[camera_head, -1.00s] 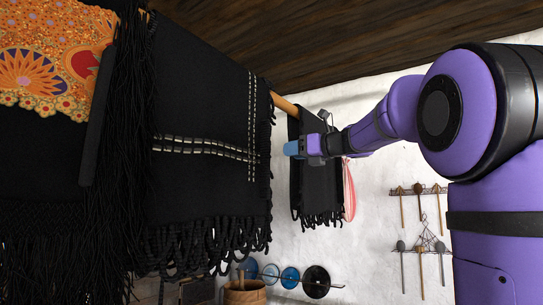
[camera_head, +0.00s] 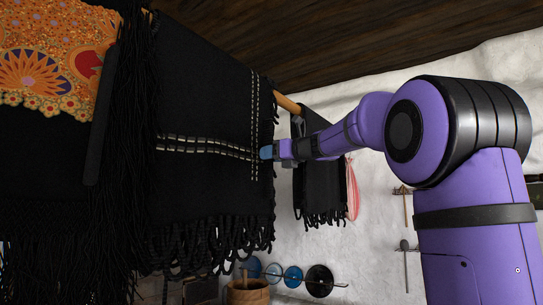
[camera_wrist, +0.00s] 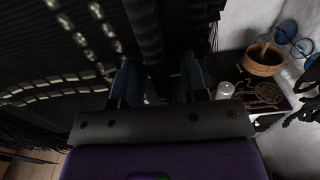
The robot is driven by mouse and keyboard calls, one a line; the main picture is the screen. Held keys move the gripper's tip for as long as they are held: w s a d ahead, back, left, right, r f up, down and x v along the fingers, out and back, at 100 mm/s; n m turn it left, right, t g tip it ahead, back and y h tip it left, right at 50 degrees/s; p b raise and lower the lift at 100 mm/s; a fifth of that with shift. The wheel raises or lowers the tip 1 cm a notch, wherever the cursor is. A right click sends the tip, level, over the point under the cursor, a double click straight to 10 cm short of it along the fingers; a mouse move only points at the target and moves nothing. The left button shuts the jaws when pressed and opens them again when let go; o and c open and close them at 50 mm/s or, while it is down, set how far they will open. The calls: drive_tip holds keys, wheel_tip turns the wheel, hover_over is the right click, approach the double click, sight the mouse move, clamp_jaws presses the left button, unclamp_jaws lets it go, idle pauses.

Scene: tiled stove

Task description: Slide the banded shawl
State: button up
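The banded shawl (camera_head: 205,105) is black with pale dashed bands and a black fringe, and hangs over a wooden rod (camera_head: 287,104). My gripper (camera_head: 266,153) is at its right edge, level with the crossing bands. In the wrist view the blue fingers of my gripper (camera_wrist: 158,82) stand apart. A dark fold of the cloth (camera_wrist: 147,30) shows between and beyond them. Whether either finger touches the cloth cannot be told. The bands show at the left of the wrist view.
An orange patterned cloth (camera_head: 50,60) hangs at the left, beside a long black fringe. A smaller black fringed cloth (camera_head: 320,185) hangs on the rod behind my arm. A wooden bucket (camera_head: 248,292) and blue discs (camera_head: 293,276) are below. The dark ceiling is above.

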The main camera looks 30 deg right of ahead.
clamp_jaws()
drive_tip(key=shift+d, duration=0.1)
drive_tip(key=w+d, duration=0.5)
drive_tip(key=d, duration=1)
drive_tip(key=shift+w, duration=0.2)
drive_tip(key=shift+o, duration=0.6)
unclamp_jaws()
drive_tip(key=v, duration=1)
drive_tip(key=shift+s, duration=0.4)
